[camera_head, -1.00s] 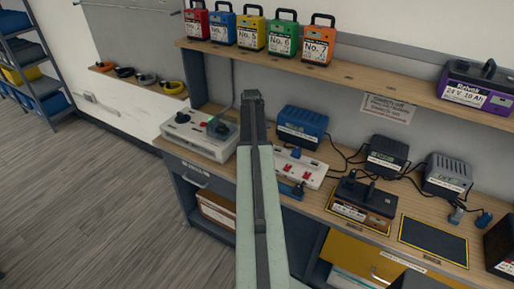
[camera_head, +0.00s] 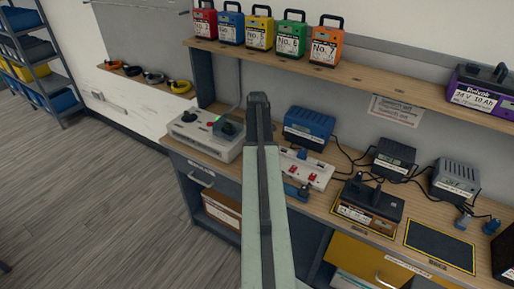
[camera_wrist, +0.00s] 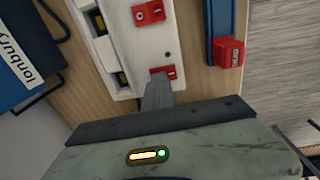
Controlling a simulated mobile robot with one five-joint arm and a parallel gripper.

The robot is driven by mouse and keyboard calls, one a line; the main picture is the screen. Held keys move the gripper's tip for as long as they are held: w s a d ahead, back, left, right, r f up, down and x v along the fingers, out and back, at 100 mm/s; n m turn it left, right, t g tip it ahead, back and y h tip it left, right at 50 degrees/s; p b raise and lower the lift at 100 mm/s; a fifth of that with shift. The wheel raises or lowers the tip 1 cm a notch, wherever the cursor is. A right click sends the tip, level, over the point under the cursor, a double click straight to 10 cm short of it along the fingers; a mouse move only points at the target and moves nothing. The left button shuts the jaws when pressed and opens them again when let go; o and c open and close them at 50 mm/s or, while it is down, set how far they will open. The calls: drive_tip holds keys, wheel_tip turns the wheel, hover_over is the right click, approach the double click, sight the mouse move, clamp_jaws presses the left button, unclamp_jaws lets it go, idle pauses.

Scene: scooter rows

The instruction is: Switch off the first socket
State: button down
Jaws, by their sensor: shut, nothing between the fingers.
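A white socket strip (camera_head: 318,172) with red switches lies on the bench, behind my arm in the head view. In the wrist view the strip (camera_wrist: 130,45) shows one red switch (camera_wrist: 148,13) near the top edge and another red switch (camera_wrist: 162,72) just beyond my fingertips. My gripper (camera_wrist: 158,88) is shut and empty. Its tip overlaps the lower edge of the nearer switch in the picture; I cannot tell whether it touches. In the head view my gripper (camera_head: 258,98) points away over the bench and hides the strip's left part.
A blue part with a red block (camera_wrist: 229,52) lies beside the strip. Dark chargers (camera_head: 392,158) stand right. A shelf (camera_head: 390,85) with batteries runs above.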

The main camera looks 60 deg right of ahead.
drive_tip(key=shift+s+a+f, duration=0.25)
drive_tip(key=shift+s+a, duration=0.3)
drive_tip(key=shift+s, duration=0.05)
drive_tip(key=shift+w+d+r+p, duration=0.1)
drive_tip(key=shift+r+p, duration=0.1)
drive_tip(key=shift+p, duration=0.2)
wheel_tip(320, 180, up, 14)
drive_tip(key=p, duration=1.4)
drive_tip(key=shift+w+d, duration=0.35)
drive_tip(key=shift+w, duration=0.1)
